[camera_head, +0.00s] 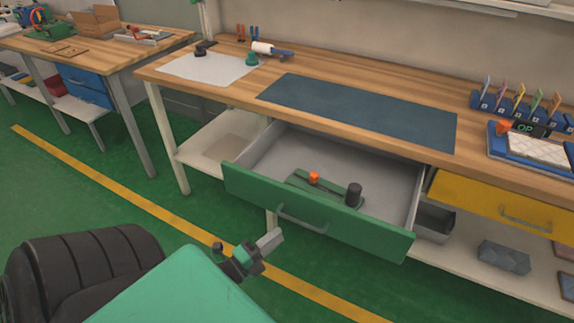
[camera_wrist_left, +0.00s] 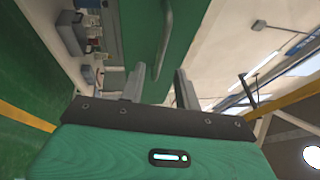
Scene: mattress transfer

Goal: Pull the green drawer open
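The green drawer (camera_head: 330,222) under the workbench stands pulled out, its grey inside showing. Its metal handle (camera_head: 302,219) is on the front panel. An orange-topped item (camera_head: 314,177) and a dark cylinder (camera_head: 354,194) are inside on a green base. My left gripper (camera_head: 272,239) is in front of the drawer, below and left of the handle, apart from it in the head view. In the left wrist view the two fingers (camera_wrist_left: 160,72) are spread with nothing between them; the handle (camera_wrist_left: 165,40) lies beyond their tips on the green front (camera_wrist_left: 140,30). My right gripper is not in view.
A yellow drawer (camera_head: 500,202) is right of the green one, shut. A dark mat (camera_head: 360,112), a white sheet (camera_head: 208,67) and a blue tray (camera_head: 494,149) lie on the bench. A lower shelf (camera_head: 460,252) holds grey bins. The green floor in front is clear.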

